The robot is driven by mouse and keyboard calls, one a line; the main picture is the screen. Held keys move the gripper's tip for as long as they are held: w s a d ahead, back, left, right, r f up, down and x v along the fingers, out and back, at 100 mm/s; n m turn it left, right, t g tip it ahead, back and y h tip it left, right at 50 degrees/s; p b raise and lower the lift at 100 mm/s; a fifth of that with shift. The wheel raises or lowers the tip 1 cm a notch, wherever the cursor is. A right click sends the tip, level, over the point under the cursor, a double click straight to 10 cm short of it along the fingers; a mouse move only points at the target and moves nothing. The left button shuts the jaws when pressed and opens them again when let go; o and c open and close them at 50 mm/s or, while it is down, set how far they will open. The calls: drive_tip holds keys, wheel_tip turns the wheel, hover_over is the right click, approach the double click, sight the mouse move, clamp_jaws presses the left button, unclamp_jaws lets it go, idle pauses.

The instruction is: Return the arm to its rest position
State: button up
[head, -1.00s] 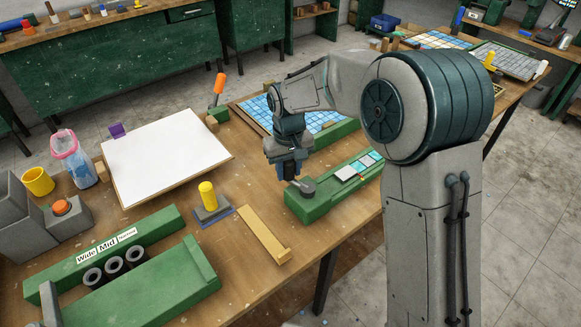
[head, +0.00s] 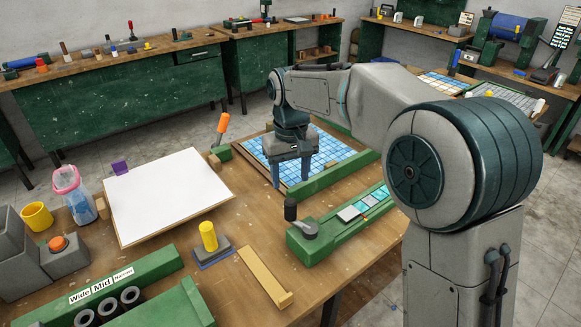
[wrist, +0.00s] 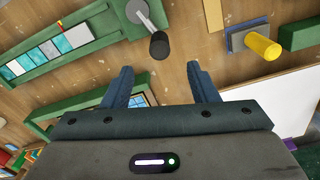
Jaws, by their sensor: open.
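My gripper (head: 294,172) is open and empty. In the head view it points down above the blue mosaic sheet (head: 335,158) in its tray, between the white board and the green tile fixture. In the wrist view my gripper (wrist: 160,82) shows its two blue-grey fingers spread apart with nothing between them. The green fixture (head: 322,245) holds a row of teal and white tiles and a grey disc with a black knob (head: 290,210). The fixture also shows at the upper left of the wrist view (wrist: 85,52).
A white board (head: 165,195) lies left of my gripper. An orange-handled tool (head: 223,123) stands close by at the sheet's left corner. A yellow-handled block (head: 208,238) and a wooden strip (head: 264,278) lie in front. Bare tabletop shows between board and fixture.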

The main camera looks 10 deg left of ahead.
drive_tip(key=s+d+r+m+t, duration=0.15)
drive_tip(key=s+d, duration=0.25)
drive_tip(key=d, duration=0.5)
drive_tip(key=s+d+r+m, duration=0.2)
drive_tip(key=s+d, duration=0.2)
drive_tip(key=d, duration=0.5)
drive_tip(key=s+d+f+m+t, duration=0.1)
drive_tip(key=s+d+f+m, duration=0.2)
drive_tip(key=s+d, duration=0.6)
drive_tip(key=s+f, duration=0.2)
drive_tip(key=s, duration=0.1)
drive_tip(key=shift+s+d+f, duration=0.3)
drive_tip(key=shift+d+f, duration=0.1)
drive_tip(key=shift+m+t, duration=0.25)
